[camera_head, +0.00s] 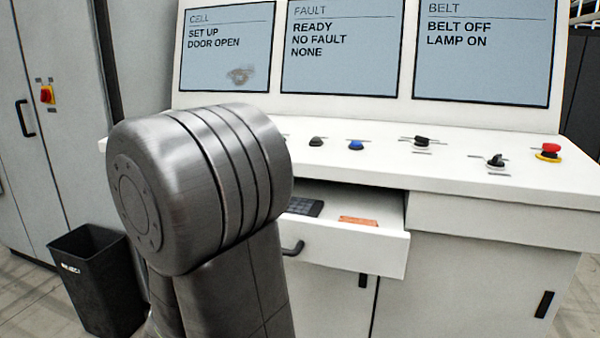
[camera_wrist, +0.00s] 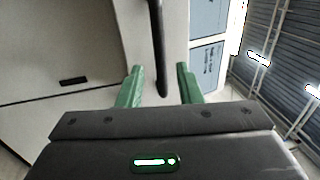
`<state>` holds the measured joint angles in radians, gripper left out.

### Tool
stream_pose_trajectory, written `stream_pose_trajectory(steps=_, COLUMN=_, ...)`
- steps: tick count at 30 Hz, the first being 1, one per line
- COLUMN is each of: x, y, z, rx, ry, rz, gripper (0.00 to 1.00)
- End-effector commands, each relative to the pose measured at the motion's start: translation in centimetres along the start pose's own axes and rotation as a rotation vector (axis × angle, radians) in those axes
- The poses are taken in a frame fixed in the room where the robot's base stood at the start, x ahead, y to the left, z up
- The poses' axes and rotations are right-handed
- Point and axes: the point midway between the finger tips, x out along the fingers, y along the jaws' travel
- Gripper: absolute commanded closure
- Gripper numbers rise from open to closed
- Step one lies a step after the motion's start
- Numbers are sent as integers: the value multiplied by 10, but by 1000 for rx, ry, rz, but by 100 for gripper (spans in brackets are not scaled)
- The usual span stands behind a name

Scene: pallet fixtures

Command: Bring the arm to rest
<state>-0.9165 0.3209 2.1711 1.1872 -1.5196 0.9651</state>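My arm (camera_head: 200,200) fills the left middle of the head view, and my gripper is hidden behind it there. In the wrist view my gripper (camera_wrist: 158,85) shows two green fingers well apart, so it is open. A dark bar (camera_wrist: 159,45), which looks like a drawer handle, runs into the space between the fingers; I cannot tell whether they touch it. In the head view the drawer (camera_head: 350,249) of the white console stands pulled out, its dark handle (camera_head: 293,248) partly hidden by my arm.
The console top (camera_head: 450,170) carries several knobs and a red stop button (camera_head: 549,150) below three screens (camera_head: 480,60). The drawer holds a dark item (camera_head: 304,206) and an orange item (camera_head: 358,221). A black bin (camera_head: 98,285) and a grey cabinet (camera_head: 45,140) stand at left.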

Motion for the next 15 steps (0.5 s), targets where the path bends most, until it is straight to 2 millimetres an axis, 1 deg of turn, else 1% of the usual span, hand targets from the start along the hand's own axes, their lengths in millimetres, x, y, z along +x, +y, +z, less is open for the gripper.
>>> stream_pose_trajectory(steps=1, x=7, y=-1, z=-1, rx=-1, ry=6, rz=0, gripper=68)
stream_pose_trajectory(steps=9, x=40, y=-1, z=-1, rx=0, ry=4, rz=0, gripper=68)
stream_pose_trajectory(steps=15, x=58, y=-1, z=-1, rx=0, ry=2, rz=0, gripper=68)
